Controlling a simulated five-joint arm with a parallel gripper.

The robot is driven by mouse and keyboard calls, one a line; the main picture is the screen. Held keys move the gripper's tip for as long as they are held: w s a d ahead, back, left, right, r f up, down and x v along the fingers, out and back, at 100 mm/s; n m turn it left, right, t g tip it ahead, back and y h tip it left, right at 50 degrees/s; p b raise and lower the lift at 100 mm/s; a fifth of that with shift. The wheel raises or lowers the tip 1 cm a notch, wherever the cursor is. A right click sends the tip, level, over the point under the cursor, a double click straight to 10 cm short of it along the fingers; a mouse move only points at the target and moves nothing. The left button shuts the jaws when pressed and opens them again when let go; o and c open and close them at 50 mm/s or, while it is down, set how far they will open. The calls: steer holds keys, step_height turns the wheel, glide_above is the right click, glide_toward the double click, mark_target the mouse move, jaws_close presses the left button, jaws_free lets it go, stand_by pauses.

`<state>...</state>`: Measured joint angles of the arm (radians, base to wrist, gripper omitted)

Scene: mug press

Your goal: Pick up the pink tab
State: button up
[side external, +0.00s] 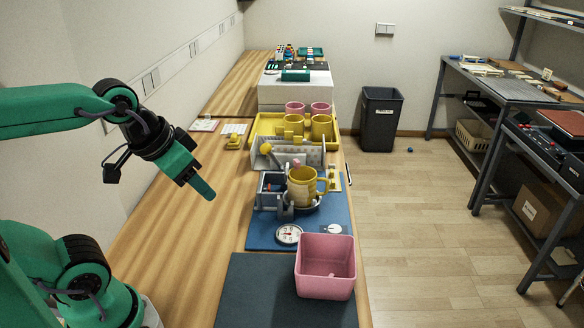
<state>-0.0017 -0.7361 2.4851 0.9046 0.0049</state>
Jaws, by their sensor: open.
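A small pink piece (297,163) shows just above and behind the rim of a yellow mug (303,190); it may be the pink tab, but it is too small to be sure. The mug stands in a grey press-like fixture (270,192) on a blue mat (330,215). My gripper (205,190) is green and open, with nothing seen in it. It hangs over bare wood to the left of the fixture, well apart from the pink piece. Its far finger is hard to make out.
A pink bin (325,285) stands in front, partly on a dark mat (255,290); a small shape inside is unclear. A round dial (288,234) lies before the fixture. Behind are a grey perforated rack (310,154) and a yellow tray (265,123) with mugs.

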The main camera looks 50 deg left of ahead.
steer(key=w+a+r+g, duration=0.15)
steer(key=w+r, duration=0.25)
steer(key=w, duration=0.5)
steer(key=m+g, duration=0.3)
steer(key=g, duration=0.1)
glide_above(296, 161)
step_height(296, 161, down, 10)
steer(key=shift+r, duration=0.2)
steer(key=shift+f, duration=0.15)
steer(key=shift+f, duration=3.8)
